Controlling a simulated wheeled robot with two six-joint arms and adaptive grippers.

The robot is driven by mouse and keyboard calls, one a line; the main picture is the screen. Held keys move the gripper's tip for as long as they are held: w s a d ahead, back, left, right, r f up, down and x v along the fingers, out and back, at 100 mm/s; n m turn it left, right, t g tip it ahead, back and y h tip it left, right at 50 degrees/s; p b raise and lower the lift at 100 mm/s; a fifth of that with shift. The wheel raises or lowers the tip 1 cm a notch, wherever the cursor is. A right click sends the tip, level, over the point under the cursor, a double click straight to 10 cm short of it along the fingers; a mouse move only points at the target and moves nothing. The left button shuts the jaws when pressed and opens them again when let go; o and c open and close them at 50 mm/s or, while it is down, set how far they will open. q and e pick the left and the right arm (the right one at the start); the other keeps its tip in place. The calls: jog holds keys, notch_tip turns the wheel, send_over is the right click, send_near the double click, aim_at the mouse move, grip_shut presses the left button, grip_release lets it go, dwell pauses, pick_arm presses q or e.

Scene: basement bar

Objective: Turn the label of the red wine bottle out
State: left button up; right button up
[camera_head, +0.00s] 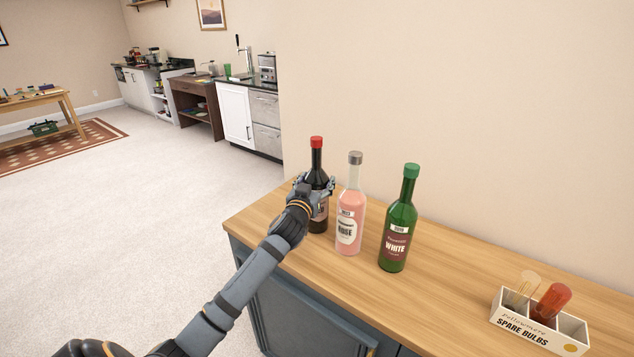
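The red wine bottle (317,158), dark with a red cap, stands upright at the left end of the wooden counter (440,300). My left gripper (316,184) is at its upper body, with a finger on either side of the glass. Whether the fingers press on it is too small to tell. A strip of the bottle's pale label shows beside the gripper; the rest is hidden. My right gripper is not in view.
A rosé bottle (349,208) stands close on the right, its label facing out. A green white wine bottle (398,220) stands beyond it, label also out. A spare bulbs box (522,332) sits further right. The counter between is clear.

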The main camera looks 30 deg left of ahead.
pick_arm(q)
jog(key=c, duration=0.4)
jog(key=shift+o, duration=0.2)
jog(key=shift+r+m+h+p, duration=0.1)
jog(key=shift+m+h+p, duration=0.3)
jog(key=shift+h+p, duration=0.25)
jog(key=m+h+p, duration=0.1)
jog(key=p, duration=0.1)
jog(key=shift+a+t+h+p, duration=0.1)
jog(key=shift+t+h+p, duration=0.2)
jog(key=shift+h, duration=0.05)
jog(key=shift+m+h+p, duration=0.35)
jog(key=shift+m+h, duration=0.35)
jog(key=shift+h, duration=0.3)
jog(key=o, duration=1)
